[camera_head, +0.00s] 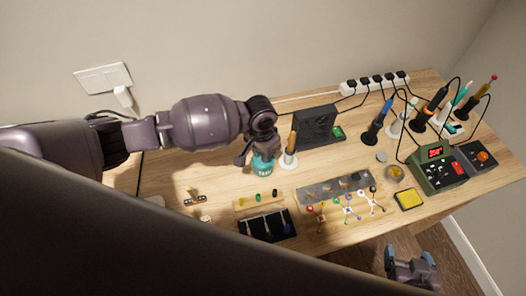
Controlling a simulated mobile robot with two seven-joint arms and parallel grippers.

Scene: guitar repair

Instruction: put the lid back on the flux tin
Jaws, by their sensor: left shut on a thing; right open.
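A small teal round container (262,169) with pale marks on its side stands on the workbench left of centre. My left gripper (260,153) reaches down over it from above and is shut on it; the fingers hide its top. A small grey disc (382,157), which looks like a lid, lies flat at the right. Close in front of it is a round open pot (395,173) with amber contents. I cannot read any label, so which one is the flux tin is unclear. My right gripper (412,262) is open and empty, low at the right, off the table's front edge.
A black box (317,126), a grey tray (337,188), a yellow sponge (409,199) and a green station (438,170) stand around. Several corded tools fill the back right.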

